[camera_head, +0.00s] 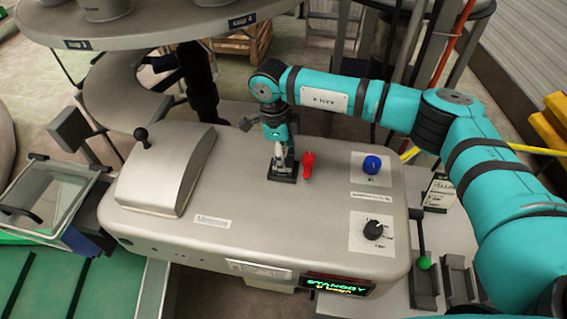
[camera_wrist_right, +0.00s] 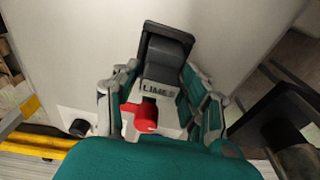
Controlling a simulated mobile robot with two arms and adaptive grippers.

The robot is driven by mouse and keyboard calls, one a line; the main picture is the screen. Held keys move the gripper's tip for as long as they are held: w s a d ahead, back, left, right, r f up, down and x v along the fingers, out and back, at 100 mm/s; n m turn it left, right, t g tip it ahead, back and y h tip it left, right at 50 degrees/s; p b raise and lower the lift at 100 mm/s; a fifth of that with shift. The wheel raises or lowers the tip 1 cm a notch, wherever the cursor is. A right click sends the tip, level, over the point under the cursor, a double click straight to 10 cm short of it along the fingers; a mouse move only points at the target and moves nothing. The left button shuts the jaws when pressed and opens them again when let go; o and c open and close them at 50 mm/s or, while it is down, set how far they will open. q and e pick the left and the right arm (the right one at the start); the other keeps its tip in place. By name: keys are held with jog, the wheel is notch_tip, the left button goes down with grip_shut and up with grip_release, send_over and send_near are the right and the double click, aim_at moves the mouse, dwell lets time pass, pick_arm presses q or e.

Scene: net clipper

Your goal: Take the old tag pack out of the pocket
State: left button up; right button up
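The pocket (camera_head: 283,176) is a small dark holder on top of the grey machine. It also shows as a dark block (camera_wrist_right: 166,55) in the right wrist view. A pale tag pack (camera_wrist_right: 160,90) lettered "LIMES" shows between the fingers there, at the pocket. My right gripper (camera_wrist_right: 160,85) has one finger on each side of the pack; whether they press on it is unclear. In the head view the right gripper (camera_head: 281,150) points down at the pocket and hides part of it. A red lever (camera_head: 308,166) stands just right of the pocket. My left gripper is out of view.
The grey machine (camera_head: 250,215) carries a blue button (camera_head: 372,165), a black dial (camera_head: 373,230) and a lit STANDBY display (camera_head: 338,284). A raised hood (camera_head: 168,170) is at left. A small sign box (camera_head: 438,192) and green-tipped lever (camera_head: 424,262) are at right.

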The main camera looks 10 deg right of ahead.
jog(key=c, duration=0.7)
jog(key=shift+c, duration=0.2)
jog(key=shift+r, duration=0.1)
